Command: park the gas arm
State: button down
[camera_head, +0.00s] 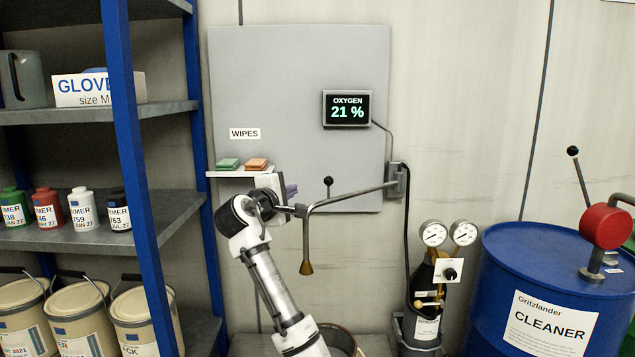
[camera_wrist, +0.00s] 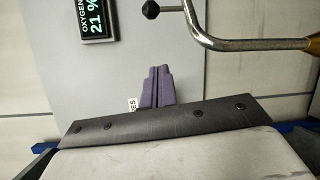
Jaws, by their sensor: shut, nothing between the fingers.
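The gas arm (camera_head: 348,196) is a grey pipe hinged at a wall bracket (camera_head: 397,181). It reaches out to the left, then bends down to a brass nozzle (camera_head: 306,267). A black ball knob (camera_head: 328,181) stands up from the pipe. The wrist view shows the bent pipe (camera_wrist: 235,44) at upper right, with the knob (camera_wrist: 150,9) at the top edge. My gripper (camera_head: 291,190) is just left of the pipe's bend, partly hidden by my wrist. Its purple fingers (camera_wrist: 158,85) are shut and empty, apart from the pipe in the wrist view.
A gas bottle with gauges (camera_head: 433,234) and a blue drum (camera_head: 500,260) stand right. Blue-framed shelving (camera_head: 140,180) fills the left.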

jog(key=w+d+p, duration=0.4)
jog(key=w+d, duration=0.2)
jog(key=shift+w+d+p, duration=0.3)
jog(key=shift+w+p, duration=0.05)
dwell(0.5)
dwell(0.4)
